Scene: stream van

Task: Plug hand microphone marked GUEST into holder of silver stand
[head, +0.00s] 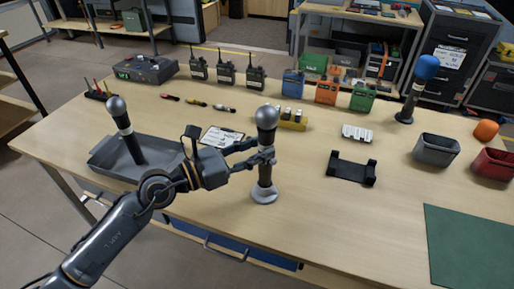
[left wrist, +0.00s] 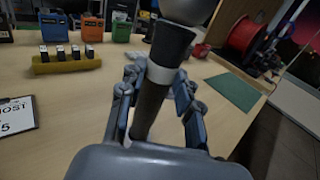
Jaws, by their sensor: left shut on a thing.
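My left gripper (head: 262,157) is shut on the dark body of a hand microphone (head: 266,118) with a silver ball head and a pale band. The microphone stands nearly upright in the head view. In the left wrist view, its dark body (left wrist: 150,105) runs between the fingers (left wrist: 155,105). Directly below it is the round silver base of a stand (head: 264,195). The gripper hides the join, so I cannot tell whether the microphone sits in the holder. No GUEST mark is readable. My right gripper is not in view.
A second silver-headed microphone (head: 120,115) stands in a grey tray (head: 105,165) at left. A blue-topped microphone (head: 426,68) stands at back right. Radios (head: 227,70), a clipboard (head: 220,137), a black cradle (head: 352,168) and a grey bin (head: 436,150) are around.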

